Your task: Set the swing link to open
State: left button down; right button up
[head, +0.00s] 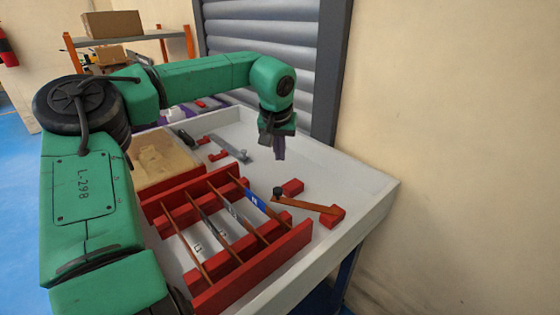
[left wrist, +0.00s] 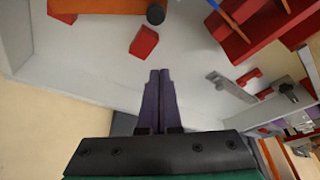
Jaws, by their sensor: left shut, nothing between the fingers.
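An orange-brown bar (head: 308,205), which looks like the swing link, lies low over the grey bench top. A black knob (head: 278,192) stands at its left end. Its right end is at a red block (head: 332,217); a second red block (head: 292,187) stands apart behind the bar. In the left wrist view the bar (left wrist: 110,5) and knob (left wrist: 155,14) are at the top edge, partly cut off. My left gripper (head: 280,155) points down above the bench, behind the bar and apart from it. Its purple fingers (left wrist: 160,75) are together and empty.
A red rack (head: 252,268) with several thin bars stands in front left of the link. A grey bar (head: 229,149) with red blocks lies behind left. A wooden board (head: 160,160) is farther left. The bench has a raised rim (head: 365,205) at right; bare surface surrounds the gripper.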

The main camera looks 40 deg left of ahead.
pick_arm(q)
jog(key=x, duration=0.7)
jog(key=shift+s+d+f, duration=0.15)
jog(key=shift+s+d, duration=0.1)
jog(key=s, duration=0.1)
jog(key=s+d, duration=0.1)
jog(key=shift+s+d+f+p, duration=0.1)
jog(key=shift+s+d+p, duration=0.2)
jog(key=shift+p, duration=0.05)
jog(key=shift+f, duration=0.1)
